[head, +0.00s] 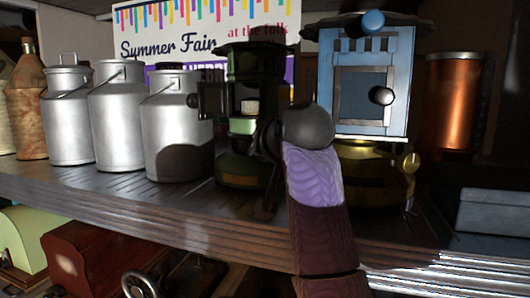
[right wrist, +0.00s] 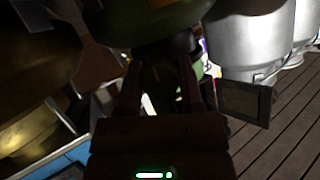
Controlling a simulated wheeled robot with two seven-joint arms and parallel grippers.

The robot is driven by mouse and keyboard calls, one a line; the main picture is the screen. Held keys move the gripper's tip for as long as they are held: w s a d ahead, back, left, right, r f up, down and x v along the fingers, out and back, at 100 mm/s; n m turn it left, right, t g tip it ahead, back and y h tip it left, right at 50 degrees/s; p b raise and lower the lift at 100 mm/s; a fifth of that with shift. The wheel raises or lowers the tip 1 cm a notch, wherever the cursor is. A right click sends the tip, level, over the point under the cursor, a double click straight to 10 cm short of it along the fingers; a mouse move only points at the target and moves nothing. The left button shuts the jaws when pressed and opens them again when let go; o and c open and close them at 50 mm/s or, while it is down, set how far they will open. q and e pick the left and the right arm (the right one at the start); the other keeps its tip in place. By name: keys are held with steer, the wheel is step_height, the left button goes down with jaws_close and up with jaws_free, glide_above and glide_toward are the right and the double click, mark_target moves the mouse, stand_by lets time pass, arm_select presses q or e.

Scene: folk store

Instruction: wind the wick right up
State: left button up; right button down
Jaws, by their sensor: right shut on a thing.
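A dark green lantern (head: 240,176) stands upright on the shelf, its small door (head: 213,101) swung open to the left. A pale white and green part shows inside it. My right gripper (head: 266,142) is at the lantern's right side, mostly hidden behind my wrist. In the right wrist view the two dark fingers (right wrist: 160,84) are close to the lantern's body, with its open door (right wrist: 246,103) to the right. The gripper is shut on a small part there, seemingly the wick knob, too dark and covered to see clearly. My left gripper is not in view.
A blue lantern (head: 375,60) with a brass base and side knob (head: 411,162) stands close on the right. Several metal milk cans (head: 178,125) stand left. A copper cylinder (head: 453,103) is behind right. The shelf (head: 110,195) is clear in front of the cans.

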steer(key=shift+f, duration=0.15)
steer(key=shift+c, duration=1.2)
jaws_free()
steer(key=b+v, duration=0.3)
steer(key=shift+s+d, duration=0.1)
steer(key=shift+s, duration=0.05)
steer(key=b+v, duration=0.2)
steer(key=v, duration=0.4)
steer(key=shift+s+r+b, duration=0.25)
steer(key=shift+b, duration=0.05)
